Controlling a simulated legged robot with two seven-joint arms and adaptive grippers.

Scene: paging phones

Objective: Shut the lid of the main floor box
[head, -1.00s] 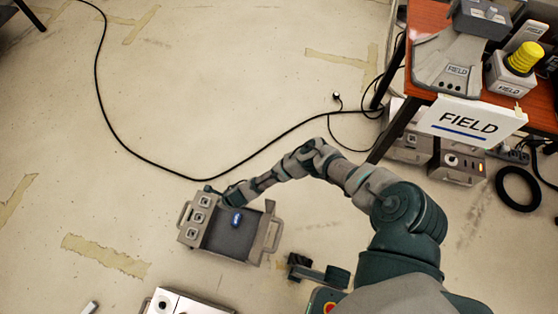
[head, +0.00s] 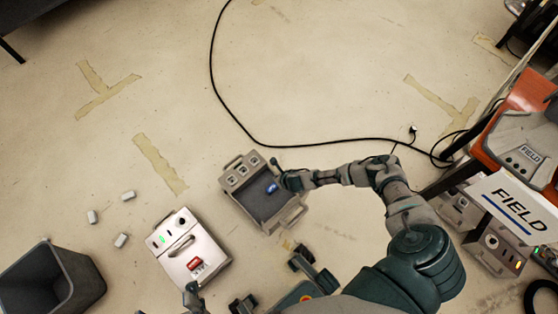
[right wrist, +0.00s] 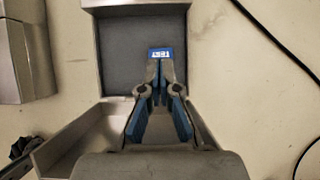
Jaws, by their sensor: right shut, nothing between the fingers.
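A grey floor box (head: 229,172) with a dark inside stands open in the head view, with round fittings on its upper-left edge and a handled panel at its lower right. A small blue block (head: 271,188) marked TEST lies inside; it also shows in the right wrist view (right wrist: 160,53). My right gripper (head: 277,166) is at the box's upper-right side. Its blue fingers (right wrist: 160,78) are shut and empty, just short of the block in the picture. Part of what looks like my left gripper (head: 193,296) shows at the bottom edge, its jaws unclear. I cannot read a "main" label.
A white box (head: 185,245) with a green light and red part stands left of the grey box. A dark bin (head: 50,285) and several small white blocks (head: 121,240) lie further left. A black cable (head: 215,75) crosses the floor.

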